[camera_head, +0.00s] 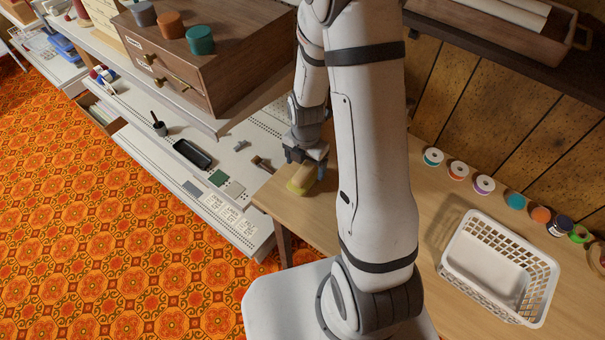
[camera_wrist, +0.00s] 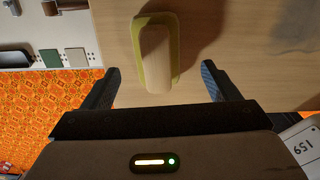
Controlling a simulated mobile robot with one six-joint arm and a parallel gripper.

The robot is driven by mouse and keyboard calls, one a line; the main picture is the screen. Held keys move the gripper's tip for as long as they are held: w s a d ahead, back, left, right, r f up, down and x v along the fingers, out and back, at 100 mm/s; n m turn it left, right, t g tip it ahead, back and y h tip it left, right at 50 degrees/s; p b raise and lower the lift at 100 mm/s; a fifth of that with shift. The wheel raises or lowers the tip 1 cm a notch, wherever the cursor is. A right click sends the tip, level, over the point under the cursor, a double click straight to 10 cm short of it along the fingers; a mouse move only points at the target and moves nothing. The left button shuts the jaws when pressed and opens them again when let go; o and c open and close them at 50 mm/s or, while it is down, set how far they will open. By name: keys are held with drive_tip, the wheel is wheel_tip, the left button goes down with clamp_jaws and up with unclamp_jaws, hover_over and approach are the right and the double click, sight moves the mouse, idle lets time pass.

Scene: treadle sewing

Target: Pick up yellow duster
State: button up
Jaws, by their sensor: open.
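The yellow duster (camera_head: 300,180) lies on the wooden table near its left edge, partly covered by my gripper in the head view. In the wrist view the duster (camera_wrist: 142,38) shows a pale wooden block on a yellow base and lies lengthwise, pointing away from the palm. My gripper (camera_head: 308,157) is over the duster. In the wrist view my gripper (camera_wrist: 161,72) is open, with one finger on each side of the duster's near end and clear space between. I cannot tell the height of the fingers above the table.
A white basket (camera_head: 545,275) stands on the table (camera_head: 425,285) at right, with several thread spools, one of them purple (camera_head: 458,170), along the wall. Left of the table is a pale shelf (camera_head: 225,160) with a black tray (camera_head: 193,154). A wooden drawer box (camera_head: 165,75) stands above it.

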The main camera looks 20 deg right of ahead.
sight(304, 171)
drive_tip(key=f+b, duration=0.1)
drive_tip(key=f, duration=0.2)
drive_tip(key=f+b, duration=0.2)
drive_tip(key=shift+w+a+f, duration=0.15)
drive_tip(key=shift+a+f, duration=0.05)
drive_tip(key=shift+f, duration=0.2)
drive_tip(key=shift+r, duration=0.15)
drive_tip(key=shift+c, duration=0.5)
drive_tip(key=c, duration=1)
wheel_tip(304, 171, up, 10)
drive_tip(key=p, duration=0.7)
